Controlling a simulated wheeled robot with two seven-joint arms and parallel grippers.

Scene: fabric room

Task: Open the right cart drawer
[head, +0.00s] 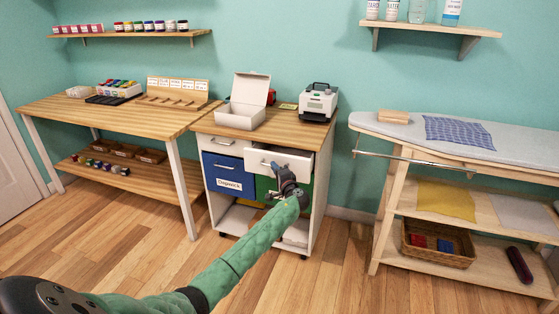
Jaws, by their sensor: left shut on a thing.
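The cart (318,190) stands in the middle, with two white top drawers side by side. The left drawer (222,146) is closed. The right drawer (300,165) juts out from the cart, partly open, with its front nearer to me than the left one. My left gripper (275,168) is at the front of the right drawer, shut on its handle (266,164). The gripper and wrist hide part of the handle and the green bin (263,188) below. My right gripper is not in view.
On the cart top stand an open white box (246,105) and a label printer (318,102). A blue bin (228,176) sits under the left drawer. A workbench (130,117) is at left, an ironing board (400,128) at right. The floor before the cart is clear.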

